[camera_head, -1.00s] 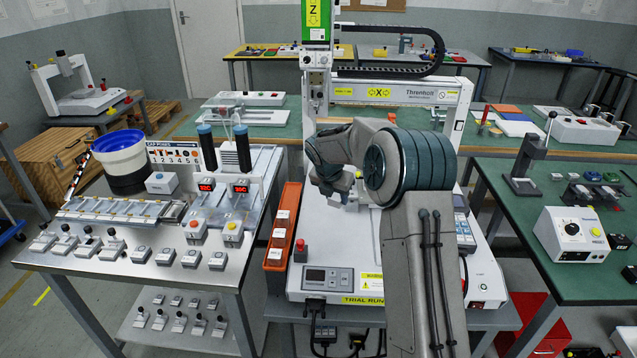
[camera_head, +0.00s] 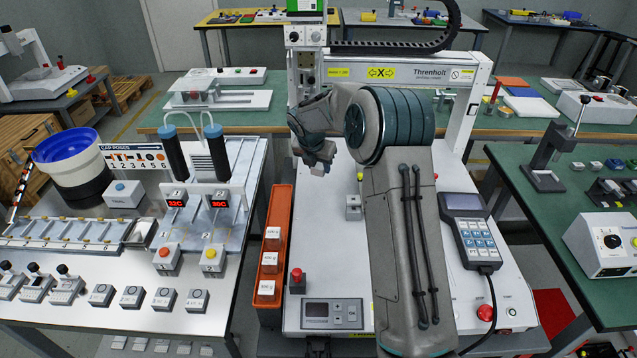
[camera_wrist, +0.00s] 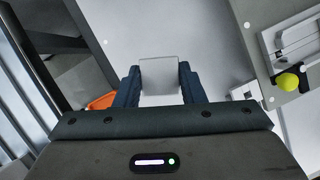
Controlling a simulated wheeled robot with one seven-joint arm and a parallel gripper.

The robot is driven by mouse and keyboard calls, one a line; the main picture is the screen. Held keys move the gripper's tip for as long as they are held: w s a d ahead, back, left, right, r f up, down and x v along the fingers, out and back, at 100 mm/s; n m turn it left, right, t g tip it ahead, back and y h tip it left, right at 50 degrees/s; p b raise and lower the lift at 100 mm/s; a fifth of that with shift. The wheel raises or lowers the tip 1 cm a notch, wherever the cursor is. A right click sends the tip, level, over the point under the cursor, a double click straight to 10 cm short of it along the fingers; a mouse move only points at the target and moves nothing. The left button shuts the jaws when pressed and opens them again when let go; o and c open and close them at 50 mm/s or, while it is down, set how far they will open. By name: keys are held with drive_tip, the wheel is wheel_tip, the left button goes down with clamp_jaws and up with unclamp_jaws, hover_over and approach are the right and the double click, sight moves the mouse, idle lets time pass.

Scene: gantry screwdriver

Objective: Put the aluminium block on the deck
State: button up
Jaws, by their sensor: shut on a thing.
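My gripper (camera_head: 318,160) is in front of the gantry's upright, above the white machine bed (camera_head: 325,225). In the wrist view, its two dark blue fingers (camera_wrist: 160,88) are shut on a pale grey block, the aluminium block (camera_wrist: 160,72). The block stands out between the fingertips, with light grey surface beyond it. In the head view, the block is small and hard to tell from the fingers. My arm hides much of the bed's middle and right. I cannot tell which part of the machine is the deck.
An orange tray (camera_head: 284,212) with white boxes runs along the bed's left edge. A small grey box (camera_head: 353,207) stands on the bed left of my arm. A red button (camera_head: 297,280) is near the front. A teach pendant (camera_head: 468,228) lies at the right. The gantry beam (camera_head: 400,73) crosses behind.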

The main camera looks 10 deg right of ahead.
sight(321, 188)
wheel_tip(321, 188, down, 7)
drive_tip(key=shift+r+b, duration=0.15)
drive_tip(key=shift+b, duration=0.2)
drive_tip(key=o, duration=1)
drive_tip(key=shift+o, duration=0.2)
